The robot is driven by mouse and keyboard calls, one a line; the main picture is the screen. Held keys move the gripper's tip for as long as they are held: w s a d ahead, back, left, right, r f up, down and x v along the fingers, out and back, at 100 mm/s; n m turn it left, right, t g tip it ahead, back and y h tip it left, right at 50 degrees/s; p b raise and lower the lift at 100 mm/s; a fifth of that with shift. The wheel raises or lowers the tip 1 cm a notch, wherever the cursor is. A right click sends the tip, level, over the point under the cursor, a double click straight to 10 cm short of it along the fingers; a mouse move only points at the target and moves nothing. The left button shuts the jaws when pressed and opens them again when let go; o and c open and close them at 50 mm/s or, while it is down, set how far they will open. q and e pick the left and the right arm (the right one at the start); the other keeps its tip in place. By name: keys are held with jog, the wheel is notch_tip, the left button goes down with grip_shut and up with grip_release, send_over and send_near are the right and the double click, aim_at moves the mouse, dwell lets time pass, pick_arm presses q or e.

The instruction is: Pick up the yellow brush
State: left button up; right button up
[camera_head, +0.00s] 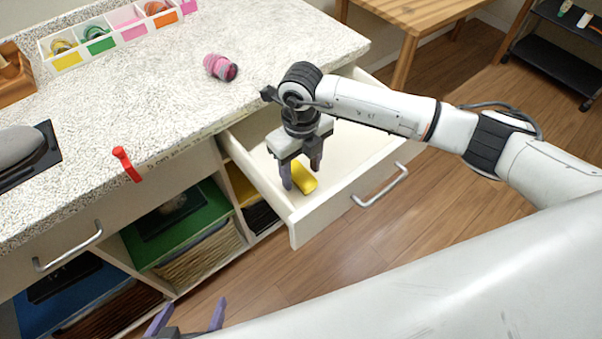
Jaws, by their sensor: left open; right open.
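The yellow brush (304,178) lies in the open drawer (351,178), near its left side. My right gripper (302,182) reaches down into the drawer with its fingers spread at the brush. The fingers hide part of the brush, and I cannot tell whether they touch it. My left gripper (187,318) is at the bottom edge of the view, low in front of the cabinet. Its two purple fingers are apart with nothing between them.
The speckled counter (150,100) holds a pink roll (221,67), a red object (127,164) at its front edge, and a divided white tray (108,33). Open shelves with a green bin (180,227) are below. A wooden table (425,14) stands behind.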

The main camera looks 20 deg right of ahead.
aim_at(301, 173)
jog(key=shift+f, duration=0.7)
jog(key=c, duration=1.2)
notch_tip(301, 173, up, 10)
jog(key=shift+r+b, duration=0.1)
jog(key=shift+b, duration=0.35)
